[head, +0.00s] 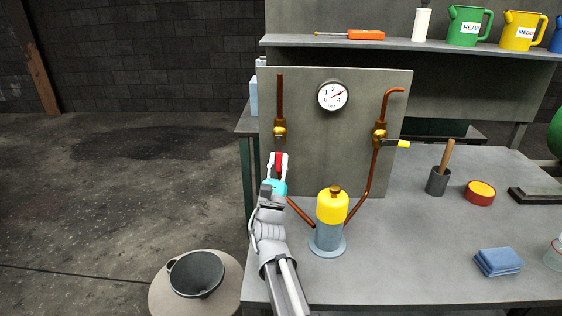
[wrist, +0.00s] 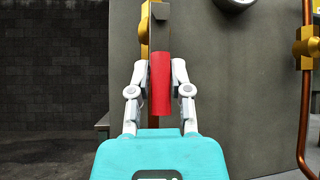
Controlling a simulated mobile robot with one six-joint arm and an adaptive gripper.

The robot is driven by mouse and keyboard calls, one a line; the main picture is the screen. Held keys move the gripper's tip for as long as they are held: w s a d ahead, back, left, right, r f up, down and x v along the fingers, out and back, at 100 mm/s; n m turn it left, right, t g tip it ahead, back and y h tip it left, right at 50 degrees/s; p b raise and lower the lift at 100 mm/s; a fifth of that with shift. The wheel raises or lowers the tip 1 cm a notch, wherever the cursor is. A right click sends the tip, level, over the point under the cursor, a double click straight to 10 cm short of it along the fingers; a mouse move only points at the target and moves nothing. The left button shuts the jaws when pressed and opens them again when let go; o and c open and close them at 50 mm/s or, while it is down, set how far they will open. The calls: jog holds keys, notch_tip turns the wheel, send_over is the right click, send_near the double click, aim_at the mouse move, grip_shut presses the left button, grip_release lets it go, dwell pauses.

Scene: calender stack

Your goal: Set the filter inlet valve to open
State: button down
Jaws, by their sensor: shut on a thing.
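The left valve (head: 279,132) is a brass body on a copper pipe on the grey panel. Its red handle (head: 279,161) points down, in line with the pipe, and also shows upright in the wrist view (wrist: 161,84). My gripper (wrist: 161,80) is shut on the red handle, with a white finger on each side. The right valve (head: 379,136) has a yellow handle (head: 402,144) pointing right, across its pipe. The yellow-topped filter (head: 331,210) stands on the bench between the pipes. Labels naming the inlet are not seen.
A pressure gauge (head: 333,96) is on the panel (head: 345,150). The shelf (head: 420,45) above holds jugs and an orange tool. The bench's right side (head: 430,235) holds a grey cup with a stick, a red tin and a blue cloth. A black funnel (head: 196,275) sits at lower left.

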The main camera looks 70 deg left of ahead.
jog(key=c, duration=0.6)
grip_release()
jog(key=shift+w+d, duration=0.1)
